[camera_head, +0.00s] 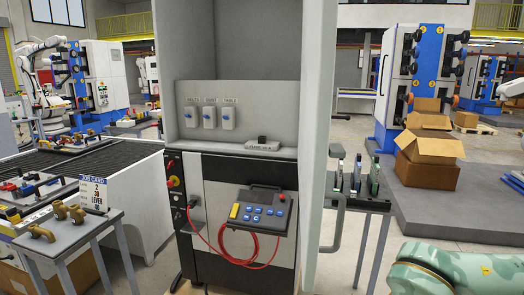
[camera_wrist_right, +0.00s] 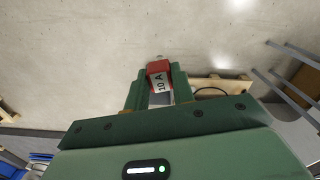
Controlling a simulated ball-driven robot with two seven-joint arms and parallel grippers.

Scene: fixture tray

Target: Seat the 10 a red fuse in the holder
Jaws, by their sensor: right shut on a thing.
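The red fuse (camera_wrist_right: 159,69), with a white label reading 10 A, is in the right wrist view. My right gripper (camera_wrist_right: 160,80) is shut on it, with one green finger on each side and the fuse between the tips. A small dark block (camera_head: 262,141) with a white label below it sits on the grey cabinet's shelf in the head view. It looks like the fuse holder, but its details are too small to tell. My right gripper and the fuse are outside the head view. My left gripper is in neither view.
The open grey cabinet (camera_head: 240,45) has several labelled switches (camera_head: 209,117) on its back panel. Its door (camera_head: 318,120) stands open at right. A pendant (camera_head: 263,211) with a red cable hangs below. A side table (camera_head: 70,232) with brass parts stands at left, a rack (camera_head: 357,180) at right.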

